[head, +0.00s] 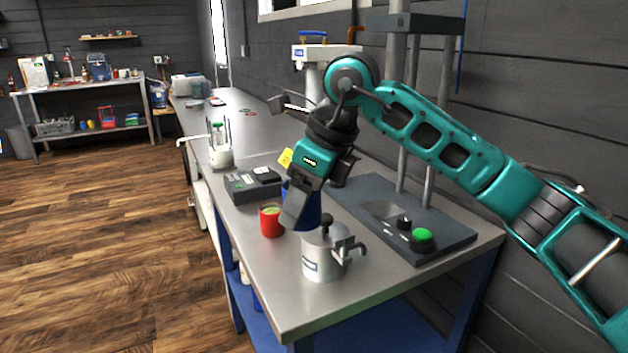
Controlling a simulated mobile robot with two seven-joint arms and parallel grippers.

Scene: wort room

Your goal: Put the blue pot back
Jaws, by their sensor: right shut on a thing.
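The blue pot (312,212) is partly hidden behind the fingers of my right gripper (297,208). My right gripper points down and is shut on the pot. The pot is over the metal bench (290,312), between a red cup (270,221) with green contents and a silver lidded pot (322,258). I cannot tell whether its base touches the bench. My left gripper is out of view.
A dark device with a green button (422,237) and upright posts stands on the right of the bench. A grey box (252,186) and a glass apparatus (219,152) stand behind the red cup. The bench's front corner is clear.

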